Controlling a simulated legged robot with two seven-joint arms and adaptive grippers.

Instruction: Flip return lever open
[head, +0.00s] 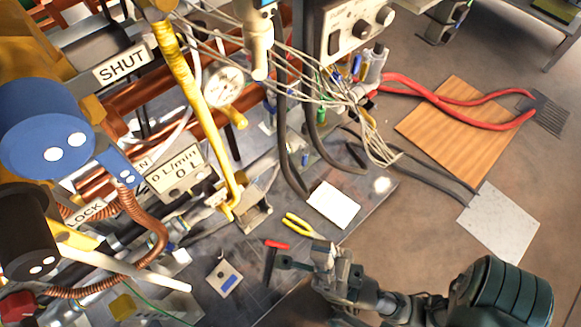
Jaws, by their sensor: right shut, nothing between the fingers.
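Several valve parts sit among the pipes on the left. A blue handle-like part (121,168) is beside a partly hidden label ending in N, and a pale rod (125,269) slants across the lower left. A SHUT sign (122,64) and a LOCK sign (86,213) are near the pipes. I cannot tell which part is the return lever. My right gripper (322,258) is shut and empty over the lower middle of the bench, apart from the pipes and handles to its left. My left gripper is not in view.
The grey bench (385,190) holds yellow pliers (299,224), a red-handled tool (277,244) and a white sheet (333,204). A yellow pipe (205,110), a gauge (223,86) and loose cables (310,75) crowd the upper middle. Red hoses (440,98) cross a wooden board (465,130) on the floor.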

